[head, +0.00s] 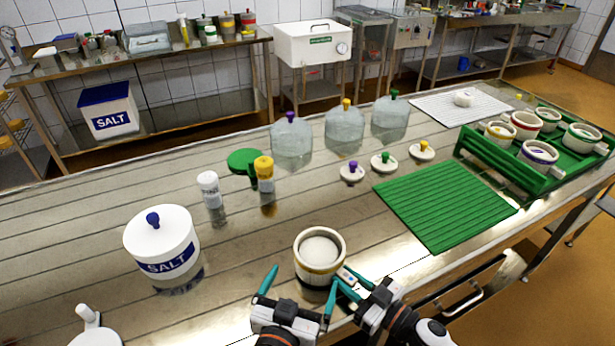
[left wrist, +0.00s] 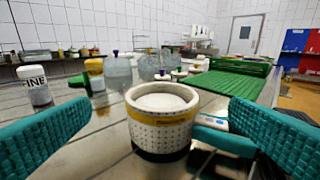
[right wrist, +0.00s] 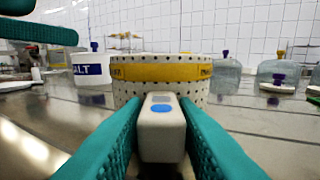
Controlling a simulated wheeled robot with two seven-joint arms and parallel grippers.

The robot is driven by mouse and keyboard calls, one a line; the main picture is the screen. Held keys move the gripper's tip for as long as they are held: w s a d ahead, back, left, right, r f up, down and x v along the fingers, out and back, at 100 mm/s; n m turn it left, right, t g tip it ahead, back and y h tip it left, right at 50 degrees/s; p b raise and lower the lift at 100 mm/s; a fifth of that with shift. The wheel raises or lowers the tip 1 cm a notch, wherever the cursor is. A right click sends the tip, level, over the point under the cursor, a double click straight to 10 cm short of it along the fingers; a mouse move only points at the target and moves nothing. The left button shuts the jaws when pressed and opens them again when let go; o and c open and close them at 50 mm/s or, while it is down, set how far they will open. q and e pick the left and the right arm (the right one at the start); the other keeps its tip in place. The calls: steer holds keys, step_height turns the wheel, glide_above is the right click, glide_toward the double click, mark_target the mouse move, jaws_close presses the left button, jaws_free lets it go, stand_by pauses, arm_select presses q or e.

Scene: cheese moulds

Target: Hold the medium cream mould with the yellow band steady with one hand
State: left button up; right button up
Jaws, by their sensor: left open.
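The cream mould with the yellow band (head: 320,271) stands upright near the table's front edge, filled with white. It is perforated and shows in the left wrist view (left wrist: 161,132) and right wrist view (right wrist: 160,73). My left gripper (head: 300,284) is open, just in front of the mould; in its wrist view the fingers lie left and right of the mould, apart from it. My right gripper (head: 346,279) is shut on a small white device with a blue button (right wrist: 161,125), close against the mould's near right side. Whether the device touches the mould I cannot tell.
A salt jar (head: 161,246) stands left. Two shakers (head: 209,190) stand behind the mould. A green ribbed mat (head: 445,207) lies right, beside a green crate (head: 505,165) with several moulds. Clear domes (head: 291,142) and small knobbed lids (head: 352,173) stand at the back.

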steer(key=o, duration=0.3)
steer(key=shift+o, duration=0.2)
steer(key=shift+d, duration=0.1)
steer(key=v, duration=1.2)
